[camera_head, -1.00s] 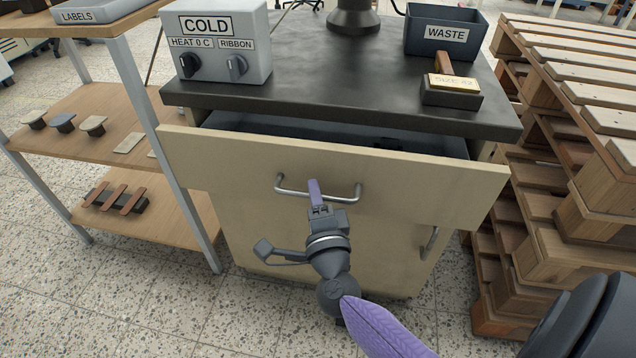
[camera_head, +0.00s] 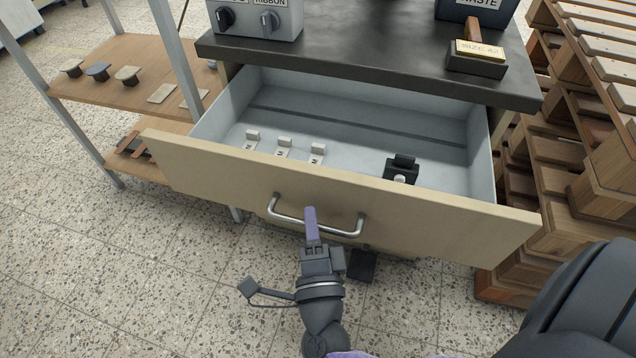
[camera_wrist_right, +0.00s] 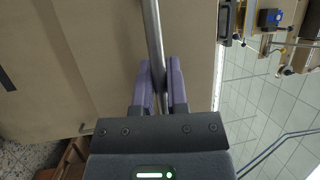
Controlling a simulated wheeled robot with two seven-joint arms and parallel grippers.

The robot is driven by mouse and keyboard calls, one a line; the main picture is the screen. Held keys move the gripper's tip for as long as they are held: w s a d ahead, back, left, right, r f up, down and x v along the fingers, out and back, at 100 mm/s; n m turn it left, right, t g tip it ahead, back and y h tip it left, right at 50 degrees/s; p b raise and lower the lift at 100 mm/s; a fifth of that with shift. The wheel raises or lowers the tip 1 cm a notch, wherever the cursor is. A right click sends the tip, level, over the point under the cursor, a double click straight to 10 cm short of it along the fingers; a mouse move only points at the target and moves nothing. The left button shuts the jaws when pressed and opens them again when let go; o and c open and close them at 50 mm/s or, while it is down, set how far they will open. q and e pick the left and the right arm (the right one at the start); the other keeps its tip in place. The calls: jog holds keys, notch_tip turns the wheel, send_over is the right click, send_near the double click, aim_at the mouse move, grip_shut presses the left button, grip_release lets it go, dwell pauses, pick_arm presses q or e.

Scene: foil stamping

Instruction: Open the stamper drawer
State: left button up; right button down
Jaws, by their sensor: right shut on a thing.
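The stamper drawer (camera_head: 330,199) has a pale wooden front and a grey-white inside, and it stands pulled well out from under the dark worktop. Its metal bar handle (camera_head: 348,233) is on the front. My right gripper (camera_head: 311,222) is shut on the handle. In the right wrist view the bar (camera_wrist_right: 155,45) runs between its purple fingers (camera_wrist_right: 161,85). Inside the drawer lie several small white pieces (camera_head: 284,148) at left and a black piece (camera_head: 401,169) at right. My left gripper is not in view.
The dark worktop (camera_head: 370,62) carries a grey control box (camera_head: 255,18), a stamp block (camera_head: 477,60) and a dark waste bin (camera_head: 475,10). A wooden shelf (camera_head: 100,60) stands at left. Stacked pallets (camera_head: 590,110) stand close at right. Tiled floor in front is clear.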

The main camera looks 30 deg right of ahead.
jog(key=shift+s+a, duration=0.35)
jog(key=shift+a, duration=0.1)
jog(key=c, duration=0.6)
grip_release()
jog(key=shift+c, duration=0.2)
